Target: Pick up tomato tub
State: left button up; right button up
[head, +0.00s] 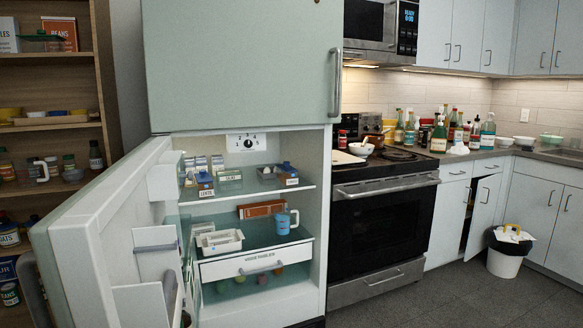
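The fridge (318,230) stands open in the middle of the head view, its lower door (75,235) swung out to the left. I cannot tell which item is the tomato tub, as labels are too small to read. On the upper shelf sit small cartons, a clear labelled tub (229,181) and blue-topped containers (205,184). On the shelf below are a white open tub (221,241), a brown-orange box (261,209) and a blue mug-like container (287,221). Neither of my grippers shows in the head view.
A drawer (257,265) sits below the fridge's middle shelf, with small coloured items under it. A wooden shelf unit (103,90) with jars and boxes stands at left. The stove (381,227) is right of the fridge. A white bin (505,261) stands on the otherwise clear floor at right.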

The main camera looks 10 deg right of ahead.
aim_at(290, 180)
jog(key=z, duration=0.6)
jog(key=i, duration=1.3)
jog(key=u, duration=0.4)
jog(key=i, duration=1.15)
jog(key=u, duration=1.1)
jog(key=i, duration=0.2)
jog(key=u, duration=0.1)
